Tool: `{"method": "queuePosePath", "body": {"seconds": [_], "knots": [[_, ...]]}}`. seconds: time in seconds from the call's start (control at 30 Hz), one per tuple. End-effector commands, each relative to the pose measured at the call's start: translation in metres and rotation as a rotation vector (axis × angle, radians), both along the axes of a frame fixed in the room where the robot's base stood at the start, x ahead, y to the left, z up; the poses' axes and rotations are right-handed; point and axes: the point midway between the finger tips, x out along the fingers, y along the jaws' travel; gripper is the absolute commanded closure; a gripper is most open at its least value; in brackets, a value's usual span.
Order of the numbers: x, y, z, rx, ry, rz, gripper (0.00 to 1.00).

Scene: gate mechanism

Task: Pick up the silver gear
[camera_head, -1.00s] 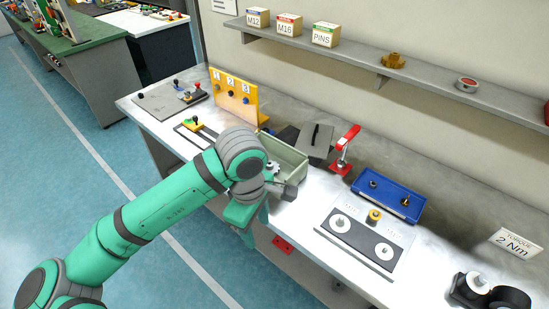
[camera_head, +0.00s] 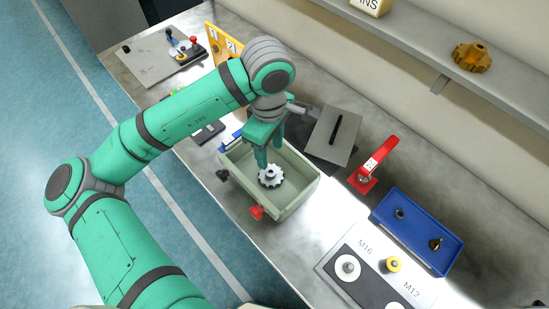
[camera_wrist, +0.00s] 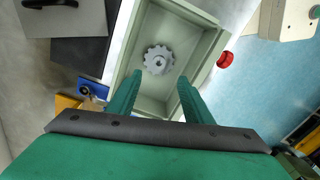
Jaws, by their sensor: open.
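The silver gear (camera_head: 271,176) lies flat inside a pale green open box (camera_head: 307,189), with a raised hub at its centre. In the wrist view the gear (camera_wrist: 158,60) lies on the floor of the box (camera_wrist: 207,50), near one wall and clear of the fingers. My gripper (camera_head: 266,160) points down into the box, above the gear. In the wrist view my gripper (camera_wrist: 157,85) has its two green fingers spread apart with nothing between them. In the head view the fingers partly overlap the far side of the gear.
A red knob (camera_head: 257,212) and a black knob (camera_head: 222,175) stick out from the box's front. A grey plate with a black handle (camera_head: 334,135), a red lever clamp (camera_head: 372,165) and a blue tray (camera_head: 417,232) stand to the right. A shelf (camera_head: 490,75) runs above.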

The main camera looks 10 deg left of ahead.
Motion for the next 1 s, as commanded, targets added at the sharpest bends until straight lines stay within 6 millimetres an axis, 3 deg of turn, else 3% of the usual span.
{"method": "queuePosePath", "body": {"seconds": [0.3, 0.57, 0.8, 1.0], "knots": [[-0.001, 0.003, -0.043, -0.001, 0.003, 0.006, 0.54], [-0.001, 0.004, -0.060, 0.001, 0.002, 0.009, 0.54], [0.000, 0.002, -0.093, 0.000, 0.002, 0.004, 0.54], [0.000, 0.002, -0.106, 0.000, 0.000, 0.004, 0.54]]}}
